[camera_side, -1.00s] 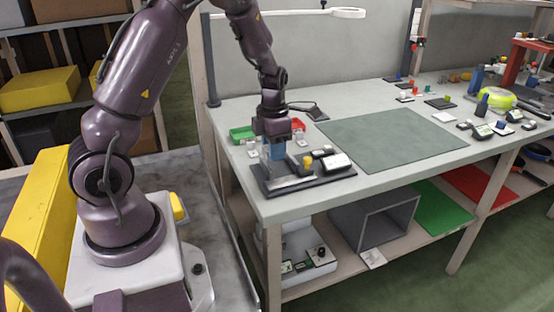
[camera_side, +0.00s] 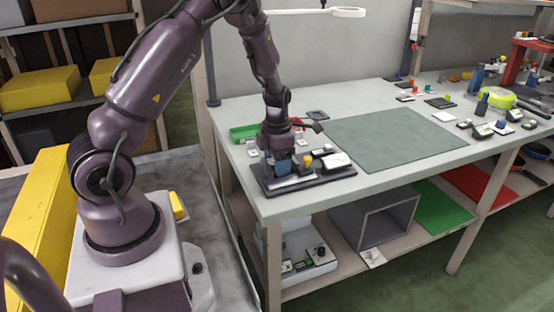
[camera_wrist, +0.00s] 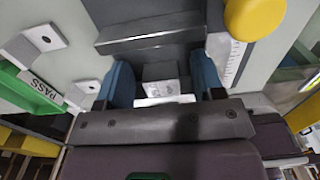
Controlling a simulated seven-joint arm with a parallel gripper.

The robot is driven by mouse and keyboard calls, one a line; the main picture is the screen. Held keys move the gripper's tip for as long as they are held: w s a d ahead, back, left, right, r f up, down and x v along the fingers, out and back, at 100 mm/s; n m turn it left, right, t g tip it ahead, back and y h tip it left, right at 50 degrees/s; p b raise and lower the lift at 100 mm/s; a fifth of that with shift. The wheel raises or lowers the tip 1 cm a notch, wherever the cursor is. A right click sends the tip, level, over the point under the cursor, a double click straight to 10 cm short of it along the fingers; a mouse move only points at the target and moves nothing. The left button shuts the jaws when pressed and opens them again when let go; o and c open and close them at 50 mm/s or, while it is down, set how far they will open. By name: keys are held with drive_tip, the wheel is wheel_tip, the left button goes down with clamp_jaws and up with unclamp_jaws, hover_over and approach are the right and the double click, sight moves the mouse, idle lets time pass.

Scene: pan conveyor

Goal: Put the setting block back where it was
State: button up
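My gripper (camera_side: 283,172) points down over the left part of a dark gauge base (camera_side: 318,181) at the near left corner of the bench. In the wrist view its two blue fingers (camera_wrist: 162,85) stand apart. A small grey block (camera_wrist: 160,72), likely the setting block, shows between them with a lighter lower face. Narrow gaps seem to show on both sides of it, so I see no clear grip. The side view hides the block behind the fingers. A yellow knob (camera_side: 308,160) and a white-faced readout (camera_side: 337,161) stand right of the gripper on the base.
A green tray (camera_side: 243,132) lies behind left; the wrist view shows a PASS label (camera_wrist: 44,88) by its edge. A grey-green mat (camera_side: 395,139) lies clear to the right. The yellow knob (camera_wrist: 254,18) rises close to the right finger. A lamp arm (camera_side: 345,12) hangs above.

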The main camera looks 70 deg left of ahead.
idle(0.3)
wheel_tip(320, 180, up, 13)
drive_tip(key=s+d+r+m+t, duration=0.1)
drive_tip(key=s+d+r+m, duration=0.3)
drive_tip(key=m, duration=0.7)
drive_tip(key=s+d+r+m+t, duration=0.2)
drive_tip(key=s+d+r+m, duration=0.2)
drive_tip(key=d+m, duration=0.4)
drive_tip(key=s+d+r+m+t, duration=0.2)
drive_tip(key=s+d+r+m, duration=0.2)
drive_tip(key=m, duration=1.1)
drive_tip(key=s+d, duration=0.1)
drive_tip(key=d, duration=0.1)
drive_tip(key=shift+s+d+r, duration=0.35)
drive_tip(key=shift+s+d+m+t, duration=0.15)
drive_tip(key=shift+s+m+t, duration=0.2)
drive_tip(key=shift+m, duration=0.75)
drive_tip(key=shift+c, duration=1.1)
